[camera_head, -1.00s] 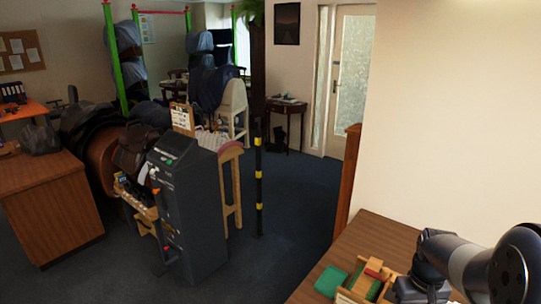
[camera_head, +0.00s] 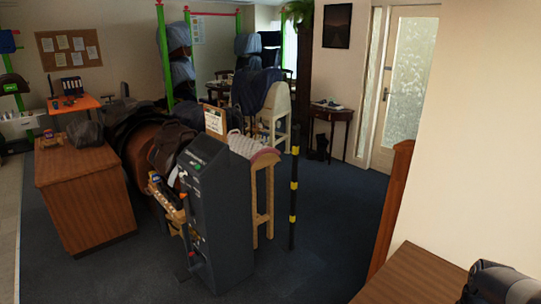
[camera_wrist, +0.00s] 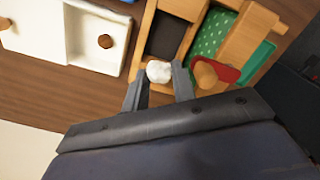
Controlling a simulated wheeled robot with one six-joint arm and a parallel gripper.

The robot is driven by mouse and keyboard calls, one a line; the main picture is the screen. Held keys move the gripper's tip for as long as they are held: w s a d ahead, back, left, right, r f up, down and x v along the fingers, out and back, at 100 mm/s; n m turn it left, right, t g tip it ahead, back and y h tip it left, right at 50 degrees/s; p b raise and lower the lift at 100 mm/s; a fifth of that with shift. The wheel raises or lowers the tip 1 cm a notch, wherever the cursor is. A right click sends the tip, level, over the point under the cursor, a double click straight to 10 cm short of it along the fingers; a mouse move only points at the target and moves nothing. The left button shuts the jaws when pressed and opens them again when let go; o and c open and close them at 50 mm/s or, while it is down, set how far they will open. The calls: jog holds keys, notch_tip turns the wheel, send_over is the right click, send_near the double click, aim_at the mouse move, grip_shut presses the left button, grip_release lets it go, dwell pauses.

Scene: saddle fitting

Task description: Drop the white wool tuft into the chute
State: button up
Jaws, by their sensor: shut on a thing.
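In the wrist view, the white wool tuft (camera_wrist: 159,71) is a small white lump between the fingertips of my gripper (camera_wrist: 158,80). The gripper is shut on it, above a wooden tray with compartments (camera_wrist: 187,45). I cannot tell from this view how high the tuft is above the tray. In the head view only part of my arm shows at the lower right edge; the gripper and tuft are out of that picture. I cannot make out a chute with certainty in either view.
The wrist view shows a white box with a brown knob (camera_wrist: 105,41) and a red piece (camera_wrist: 228,73). In the head view, a dark grey cabinet (camera_head: 215,215) stands mid-floor beside a wooden desk (camera_head: 85,195).

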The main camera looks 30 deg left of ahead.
notch_tip(320, 180, down, 2)
jog(key=shift+f+b, duration=0.25)
jog(key=shift+b, duration=0.35)
jog(key=o, duration=1)
jog(key=shift+o, duration=0.2)
jog(key=shift+r, duration=0.1)
notch_tip(320, 180, up, 11)
jog(key=shift+f+b, duration=0.15)
jog(key=shift+b, duration=0.5)
notch_tip(320, 180, down, 10)
jog(key=shift+r+p, duration=0.1)
jog(key=shift+p, duration=0.65)
jog(key=shift+f+p, duration=0.2)
jog(key=shift+p, duration=0.15)
jog(key=shift+r+p, duration=1.4)
jog(key=shift+r, duration=1.05)
